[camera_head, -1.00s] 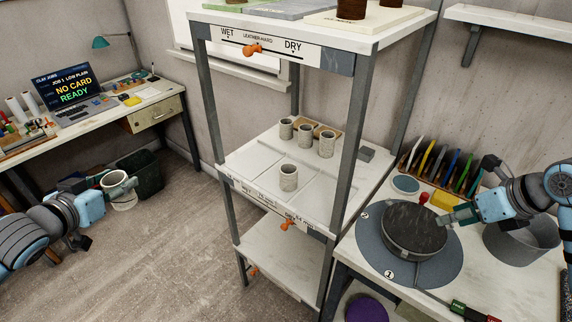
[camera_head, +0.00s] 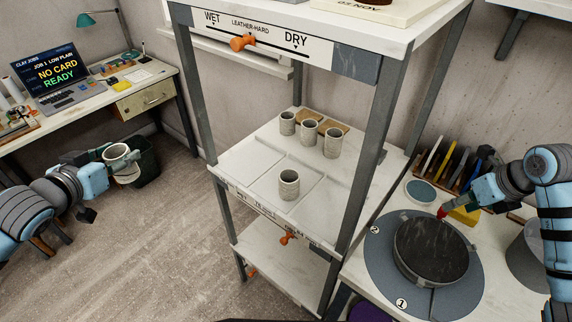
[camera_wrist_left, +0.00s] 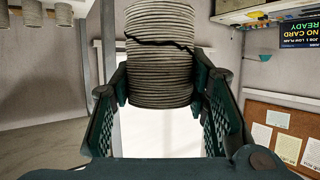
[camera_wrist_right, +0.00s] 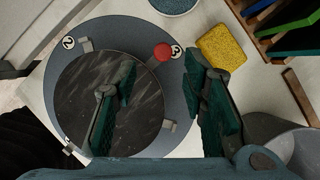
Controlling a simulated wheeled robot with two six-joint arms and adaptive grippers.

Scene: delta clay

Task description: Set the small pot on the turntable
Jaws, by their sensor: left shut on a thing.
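My left gripper (camera_head: 112,168) is shut on a small light grey ribbed pot (camera_head: 117,155), held over the open floor left of the shelf. In the left wrist view the pot (camera_wrist_left: 160,60) shows a dark jagged line around its upper part. The turntable (camera_head: 432,248) is a dark round disc within a blue-grey numbered ring, at the right. Its disc is bare, as the right wrist view also shows (camera_wrist_right: 80,105). My right gripper (camera_head: 455,209) is open and empty, above the turntable's back edge, close to a red knob (camera_wrist_right: 163,52).
The rack (camera_head: 250,150) stands between my arms, with several similar pots (camera_head: 289,184) on its middle shelf. A yellow sponge (camera_wrist_right: 222,46), a blue-topped dish (camera_head: 421,191), a slotted tool holder (camera_head: 462,165) and a grey bucket (camera_head: 527,256) surround the turntable. A desk with laptop (camera_head: 62,83) is far left.

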